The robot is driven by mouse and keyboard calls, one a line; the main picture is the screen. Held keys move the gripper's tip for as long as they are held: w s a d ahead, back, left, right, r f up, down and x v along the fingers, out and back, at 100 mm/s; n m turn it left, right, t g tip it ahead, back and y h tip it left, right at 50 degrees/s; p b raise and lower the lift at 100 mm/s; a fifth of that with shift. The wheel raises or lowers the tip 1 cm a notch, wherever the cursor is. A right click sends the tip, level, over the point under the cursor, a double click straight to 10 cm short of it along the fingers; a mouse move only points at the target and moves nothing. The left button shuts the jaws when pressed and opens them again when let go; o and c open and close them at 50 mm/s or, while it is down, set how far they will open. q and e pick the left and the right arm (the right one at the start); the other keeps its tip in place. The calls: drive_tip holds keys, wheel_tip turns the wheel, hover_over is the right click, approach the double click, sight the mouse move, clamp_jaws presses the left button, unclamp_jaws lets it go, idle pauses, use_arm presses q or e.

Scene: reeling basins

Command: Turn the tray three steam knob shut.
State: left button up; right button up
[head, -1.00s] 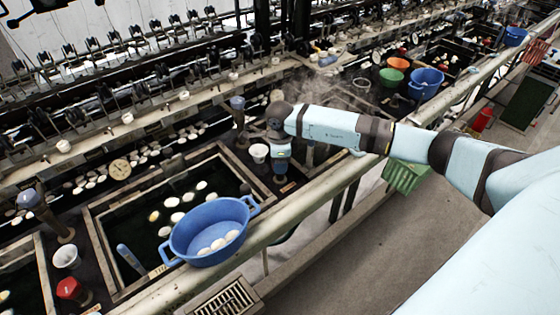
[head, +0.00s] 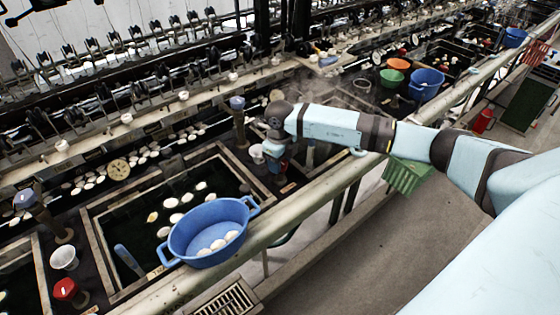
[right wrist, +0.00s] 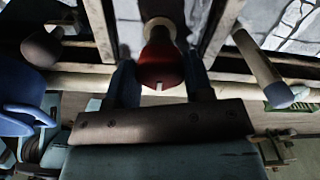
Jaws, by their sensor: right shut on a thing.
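A red steam knob (right wrist: 160,66) with a white mark on its edge sits between the two fingers of my right gripper (right wrist: 161,84) in the right wrist view. The gripper is shut on the knob. In the head view my right gripper (head: 277,170) reaches down between two basins, beside a white cup (head: 257,152), and mostly hides this knob. My left gripper is out of view.
A blue tub (head: 210,232) with white cocoons rests at the near basin's front edge. A long rail (head: 320,200) runs along the front. Another red knob (head: 66,289) and white cup (head: 64,257) stand at lower left. Upright posts (head: 238,120) rise behind the gripper.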

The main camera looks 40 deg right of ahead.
idle(0.5)
drive_tip(key=o, duration=0.9)
wheel_tip(320, 180, up, 14)
drive_tip(key=shift+f+b, duration=0.1)
drive_tip(key=shift+b, duration=0.45)
